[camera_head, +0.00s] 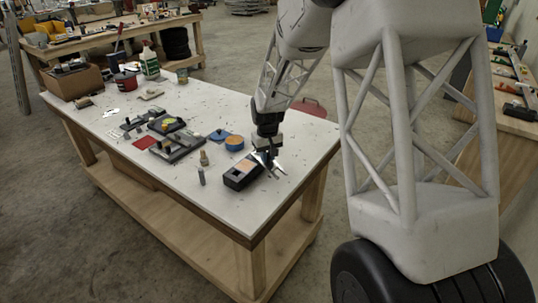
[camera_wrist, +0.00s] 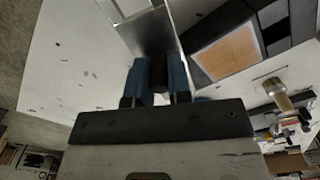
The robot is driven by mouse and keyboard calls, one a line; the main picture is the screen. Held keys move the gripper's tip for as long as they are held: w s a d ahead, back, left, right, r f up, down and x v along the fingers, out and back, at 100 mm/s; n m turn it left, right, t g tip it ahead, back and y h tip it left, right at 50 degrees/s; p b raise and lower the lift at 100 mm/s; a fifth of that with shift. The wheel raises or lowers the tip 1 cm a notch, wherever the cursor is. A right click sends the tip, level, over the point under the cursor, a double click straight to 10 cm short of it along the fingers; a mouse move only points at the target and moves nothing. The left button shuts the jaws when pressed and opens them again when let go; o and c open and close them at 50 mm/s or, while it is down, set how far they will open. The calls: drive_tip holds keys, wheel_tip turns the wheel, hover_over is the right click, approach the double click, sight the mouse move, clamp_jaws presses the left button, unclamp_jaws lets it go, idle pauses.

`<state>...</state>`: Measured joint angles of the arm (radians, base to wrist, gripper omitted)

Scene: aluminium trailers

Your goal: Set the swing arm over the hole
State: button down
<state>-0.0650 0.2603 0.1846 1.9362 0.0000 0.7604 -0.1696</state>
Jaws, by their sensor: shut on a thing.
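The swing arm, a silvery metal piece (camera_head: 268,161), is in my gripper (camera_head: 265,148) above the white table's near right part. In the wrist view the swing arm (camera_wrist: 148,33) is a grey metal plate reaching up from between the blue fingertips (camera_wrist: 157,68). My gripper is shut on it. A black block with an orange-brown panel (camera_head: 242,175) lies just left of the gripper, under or beside the metal piece. The block also shows right of the fingers in the wrist view (camera_wrist: 229,52). I cannot make out the hole in either view.
A small brass-topped cylinder (camera_head: 204,158) and a small grey bottle (camera_head: 201,176) stand left of the block. The table's (camera_head: 225,206) near left part is bare.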

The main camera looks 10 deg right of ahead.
drive_tip(key=shift+s+a+m, duration=0.25)
drive_tip(key=shift+a+m, duration=0.45)
drive_tip(key=shift+m, duration=0.5)
drive_tip(key=a+m, duration=0.2)
drive_tip(key=m, duration=0.1)
drive_tip(key=shift+m, duration=0.3)
drive_tip(key=m, duration=0.1)
drive_tip(key=a+m, duration=0.1)
drive_tip(key=m, duration=0.1)
drive_tip(key=a+m, duration=0.1)
drive_tip(key=shift+w+a+m, duration=0.15)
drive_tip(key=shift+w+m, duration=0.15)
drive_tip(key=shift+w+a+m, duration=0.3)
drive_tip(key=shift+a+m, duration=0.05)
drive_tip(key=shift+m, duration=0.5)
drive_tip(key=shift+w+a+m, duration=0.3)
drive_tip(key=shift+m, duration=0.55)
drive_tip(key=c, duration=1.1)
unclamp_jaws()
drive_tip(key=shift+o, duration=0.2)
wheel_tip(320, 180, up, 8)
